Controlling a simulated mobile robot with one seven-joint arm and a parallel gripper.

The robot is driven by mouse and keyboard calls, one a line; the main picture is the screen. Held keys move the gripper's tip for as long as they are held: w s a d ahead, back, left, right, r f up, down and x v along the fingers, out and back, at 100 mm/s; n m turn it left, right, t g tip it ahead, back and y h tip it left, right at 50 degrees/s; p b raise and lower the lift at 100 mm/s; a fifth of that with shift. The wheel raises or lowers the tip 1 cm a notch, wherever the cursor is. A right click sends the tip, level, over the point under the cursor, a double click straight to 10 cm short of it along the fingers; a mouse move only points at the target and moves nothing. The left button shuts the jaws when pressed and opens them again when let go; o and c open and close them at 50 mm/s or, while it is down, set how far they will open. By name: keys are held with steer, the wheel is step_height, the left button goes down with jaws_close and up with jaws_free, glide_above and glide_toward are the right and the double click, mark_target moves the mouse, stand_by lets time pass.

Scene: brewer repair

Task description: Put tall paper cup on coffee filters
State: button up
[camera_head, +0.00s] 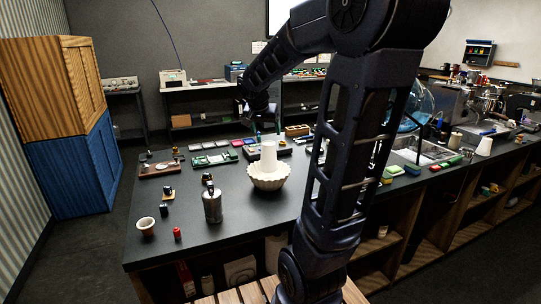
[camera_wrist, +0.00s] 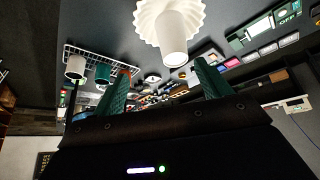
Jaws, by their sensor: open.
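The white tall paper cup (camera_head: 268,157) stands roughly upright on the stack of white fluted coffee filters (camera_head: 269,183), near the middle of the dark counter. Its top looks narrower than its base. In the wrist view, which is upside down, the cup (camera_wrist: 172,38) rests against the fluted filters (camera_wrist: 150,20). My gripper (camera_head: 266,125) is open and empty, just above and behind the cup in the head view. In the wrist view its green fingers (camera_wrist: 163,85) are spread, with the cup beyond them and apart from them.
A grey metal canister (camera_head: 212,205), a small brown-and-white cup (camera_head: 146,226) and a red item (camera_head: 177,233) stand on the counter's left front. Trays of tools and parts lie behind. My arm hides part of the counter; a sink (camera_head: 425,150) is to the right.

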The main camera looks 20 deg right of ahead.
steer(key=s+a+f+n+y, duration=0.1)
steer(key=s+a+n+y, duration=0.1)
steer(key=s, duration=0.9)
steer(key=s+a+f+n+y, duration=0.1)
steer(key=s+a+n, duration=0.3)
steer(key=s, duration=0.7)
steer(key=shift+s+a+n+y, duration=0.25)
steer(key=shift+n+y, duration=0.15)
steer(key=shift+n, duration=0.4)
